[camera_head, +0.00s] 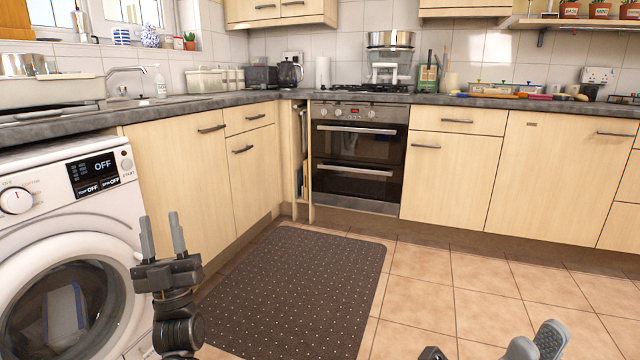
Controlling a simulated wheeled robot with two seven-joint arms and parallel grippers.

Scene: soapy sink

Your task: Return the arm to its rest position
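My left gripper (162,226) is in the lower left, in front of the washing machine's right side, with its two grey fingers pointing up. There is a gap between the fingers and nothing in it, so it is open. My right gripper (537,346) shows only partly at the bottom edge, right of the middle. Its grey fingertips appear close together, and the rest is cut off by the frame. I cannot tell whether it is open or shut. No object shows in it.
A washing machine (60,225) stands at the left under the dark worktop (235,98). Wooden cabinets (455,170) and an oven (357,155) line the back. A dark dotted mat (295,285) lies on the tiled floor (470,275), which is clear.

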